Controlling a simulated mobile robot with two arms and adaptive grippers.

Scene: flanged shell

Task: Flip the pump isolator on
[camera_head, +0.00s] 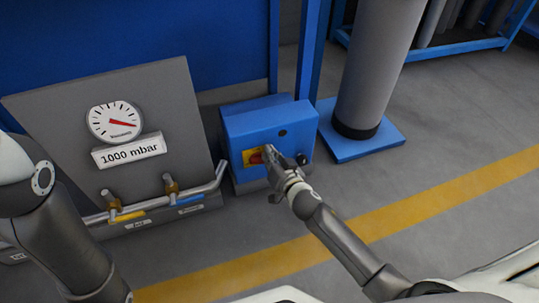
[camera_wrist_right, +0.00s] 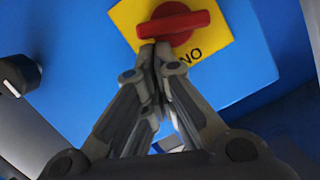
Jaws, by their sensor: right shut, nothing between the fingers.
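The pump isolator is a red rotary handle (camera_head: 256,158) on a yellow plate (camera_head: 248,157), on the front of a blue box (camera_head: 262,122). In the right wrist view the red handle (camera_wrist_right: 180,22) lies roughly crosswise, with dark letters on the yellow plate (camera_wrist_right: 215,42) beside it. My right gripper (camera_head: 268,152) is shut and empty, its tips right at the handle. In the wrist view the closed tips (camera_wrist_right: 155,48) meet the handle's lower edge near its left end; I cannot tell if they touch. My left gripper is out of view.
A black knob (camera_head: 302,159) sits right of the handle on the box. A grey panel with a gauge (camera_head: 114,121) reading beside "1000 mbar" and pipes with brass valves (camera_head: 171,184) stands left. A grey column (camera_head: 378,60) on a blue base is at right. The floor in front is clear.

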